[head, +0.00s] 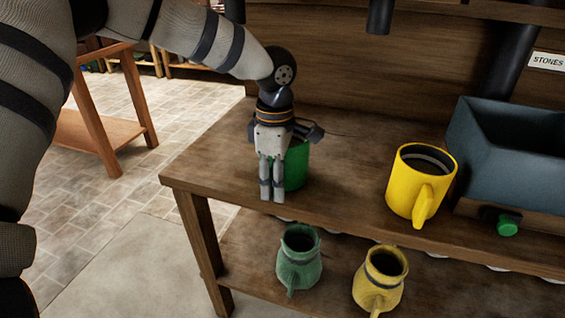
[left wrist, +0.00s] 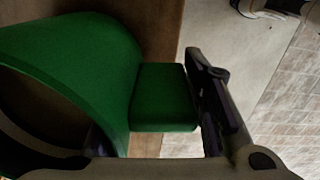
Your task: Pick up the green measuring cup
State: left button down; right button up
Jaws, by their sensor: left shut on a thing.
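The green measuring cup (head: 297,164) is at the left end of the upper wooden shelf, partly hidden behind my left gripper (head: 272,192). The gripper points down and is shut on the cup. In the left wrist view the cup (left wrist: 75,45) fills the left side, and its block-like handle (left wrist: 163,98) is right beside one dark finger of mine. The other finger is mostly hidden. I cannot tell whether the cup's base touches the shelf. My right gripper is not in view.
A yellow measuring cup (head: 407,183) stands on the upper shelf (head: 340,180) to the right, beside a blue-grey hopper (head: 510,150) with a green knob (head: 507,228). A green jug (head: 299,262) and a yellow jug (head: 380,279) stand on the lower shelf. Open floor lies left.

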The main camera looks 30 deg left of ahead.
pick_arm(q)
jog(key=shift+r, duration=0.3)
notch_tip(320, 180, up, 3)
jog(key=shift+w+f, duration=0.1)
jog(key=shift+f, duration=0.1)
jog(key=s+d+r+p, duration=0.2)
jog(key=s+d+r, duration=0.8)
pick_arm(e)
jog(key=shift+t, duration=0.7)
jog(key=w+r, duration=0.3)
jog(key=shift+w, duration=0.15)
pick_arm(q)
jog(key=c, duration=1.8)
grip_release()
grip_shut()
